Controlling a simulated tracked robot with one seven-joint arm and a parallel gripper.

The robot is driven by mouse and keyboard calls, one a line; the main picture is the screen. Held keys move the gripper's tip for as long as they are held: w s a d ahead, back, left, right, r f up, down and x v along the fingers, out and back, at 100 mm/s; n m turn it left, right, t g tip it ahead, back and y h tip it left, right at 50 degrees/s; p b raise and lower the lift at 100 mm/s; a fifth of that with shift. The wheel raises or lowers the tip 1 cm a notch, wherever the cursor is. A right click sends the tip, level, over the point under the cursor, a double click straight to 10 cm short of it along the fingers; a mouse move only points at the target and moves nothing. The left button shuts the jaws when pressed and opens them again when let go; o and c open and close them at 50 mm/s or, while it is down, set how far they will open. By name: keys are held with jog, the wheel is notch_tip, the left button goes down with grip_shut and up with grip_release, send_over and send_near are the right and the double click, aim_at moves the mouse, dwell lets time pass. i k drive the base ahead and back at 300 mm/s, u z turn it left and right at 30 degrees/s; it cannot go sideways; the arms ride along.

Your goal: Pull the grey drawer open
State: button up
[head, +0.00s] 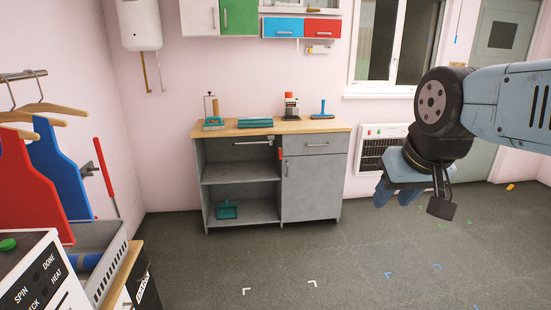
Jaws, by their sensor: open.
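The grey drawer (335,143) is at the top right of a grey cabinet (311,190) against the back wall, in the middle of the head view. Its front looks flush with the cabinet, so it appears shut. A small bar handle (318,145) crosses its front. My gripper (394,198) hangs at the right, apart from the drawer and well nearer to me. Its blue-grey fingers are open, and I see nothing between them.
A door with an upright handle is below the drawer; open shelves (240,172) are at left. Several tools stand on the wooden top (262,127). A wall heater (375,150) is at right. A clothes rack and basket (100,250) fill the left. The middle floor (330,265) is clear.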

aim_at(298, 143)
jog(key=i, duration=3.2)
jog(key=u, duration=0.1)
